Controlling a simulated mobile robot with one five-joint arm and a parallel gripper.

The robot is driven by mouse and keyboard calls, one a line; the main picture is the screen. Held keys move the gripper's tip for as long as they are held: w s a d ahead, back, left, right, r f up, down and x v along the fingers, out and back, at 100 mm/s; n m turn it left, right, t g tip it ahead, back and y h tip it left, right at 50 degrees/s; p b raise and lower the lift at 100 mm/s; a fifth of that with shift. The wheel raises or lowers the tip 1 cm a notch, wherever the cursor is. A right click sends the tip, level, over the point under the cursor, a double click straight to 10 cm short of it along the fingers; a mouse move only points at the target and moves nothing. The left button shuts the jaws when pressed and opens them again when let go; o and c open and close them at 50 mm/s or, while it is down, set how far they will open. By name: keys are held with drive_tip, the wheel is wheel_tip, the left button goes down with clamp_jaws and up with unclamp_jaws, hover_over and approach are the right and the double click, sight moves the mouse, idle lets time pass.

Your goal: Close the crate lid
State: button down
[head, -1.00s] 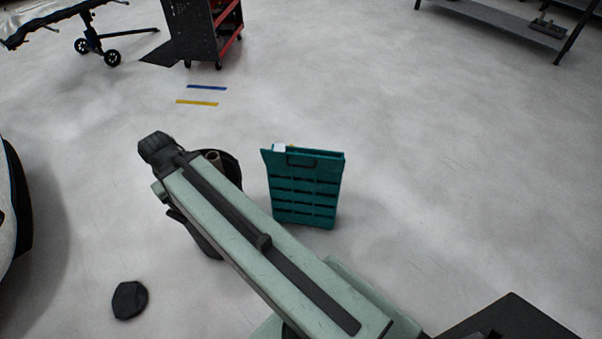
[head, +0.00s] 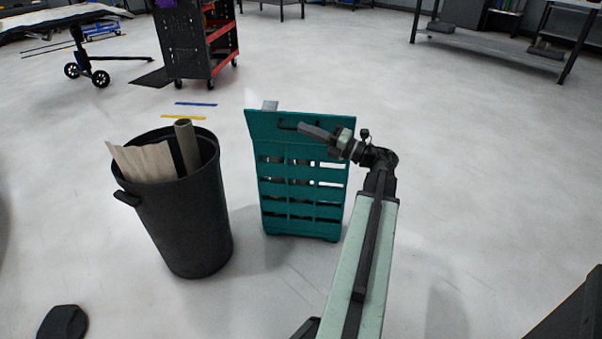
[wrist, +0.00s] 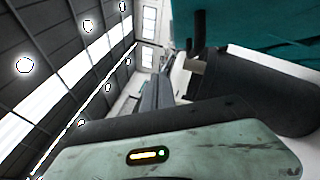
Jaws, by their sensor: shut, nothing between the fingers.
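The teal crate (head: 302,190) stands upright on the floor in the middle of the head view, with slatted openings down its front. A smooth teal panel with a dark handle slot forms its top part; I cannot tell for sure whether this is the lid or how far it is open. A small grey piece (head: 270,105) sticks up behind its top left corner. My gripper (head: 308,129) is shut and empty, in front of the crate's upper part; contact cannot be told. In the wrist view, teal crate surface (wrist: 265,22) fills the upper right, close by.
A black bin (head: 185,220) holding rolls and a sheet stands left of the crate. A tool cart (head: 190,45) and a shelf bench (head: 490,48) are further back. A dark object (head: 62,323) lies at the lower left.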

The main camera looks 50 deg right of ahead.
drive_tip(key=s+d+f+n+g+b, duration=0.1)
drive_tip(key=s+d+f+b, duration=0.15)
drive_tip(key=s+f, duration=0.5)
drive_tip(key=w+r+p, duration=0.3)
drive_tip(key=w, duration=0.8)
drive_tip(key=shift+a, duration=0.4)
drive_tip(key=shift+w, duration=0.1)
